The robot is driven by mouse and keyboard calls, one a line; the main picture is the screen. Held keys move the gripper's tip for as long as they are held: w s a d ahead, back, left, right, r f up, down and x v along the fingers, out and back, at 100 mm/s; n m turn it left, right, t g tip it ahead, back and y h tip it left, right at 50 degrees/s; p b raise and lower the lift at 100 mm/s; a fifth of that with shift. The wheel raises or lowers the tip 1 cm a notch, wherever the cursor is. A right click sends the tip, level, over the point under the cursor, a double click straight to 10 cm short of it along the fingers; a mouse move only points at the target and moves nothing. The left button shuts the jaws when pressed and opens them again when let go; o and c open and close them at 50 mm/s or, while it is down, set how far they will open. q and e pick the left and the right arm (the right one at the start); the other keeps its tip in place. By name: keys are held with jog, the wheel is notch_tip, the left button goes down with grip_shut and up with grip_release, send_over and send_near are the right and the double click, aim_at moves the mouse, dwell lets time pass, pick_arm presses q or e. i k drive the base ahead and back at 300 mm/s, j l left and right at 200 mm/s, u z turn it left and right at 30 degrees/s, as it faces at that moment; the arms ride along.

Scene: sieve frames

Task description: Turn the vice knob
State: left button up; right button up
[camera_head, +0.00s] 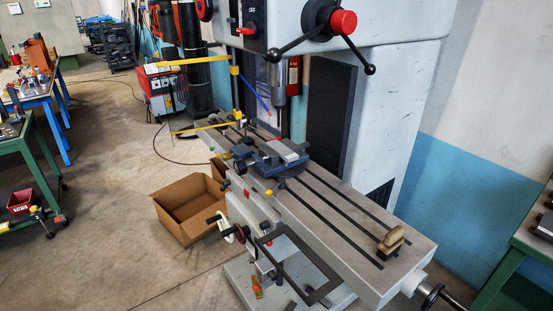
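A blue-grey machine vice (283,161) is mounted on the slotted grey table (335,205) of a large milling or drilling machine, below its spindle (279,85). A small dark and yellowish part (241,153) shows at the left end of the vice. It may be the vice knob, but it is too small to tell. I see neither of my grippers in the head view, and nothing I can make out is touching the vice.
The machine's red-hubbed lever (343,22) hangs above, and yellow bars (180,62) stick out left of the spindle. A cardboard box (188,210) stands on the floor left of the machine. A wooden block (391,240) sits near the table's right end. Floor at left front is clear.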

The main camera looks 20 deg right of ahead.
aim_at(240, 166)
jog(key=i+z, duration=0.35)
jog(key=i, duration=0.15)
jog(key=i+z, duration=0.3)
jog(key=i, duration=0.15)
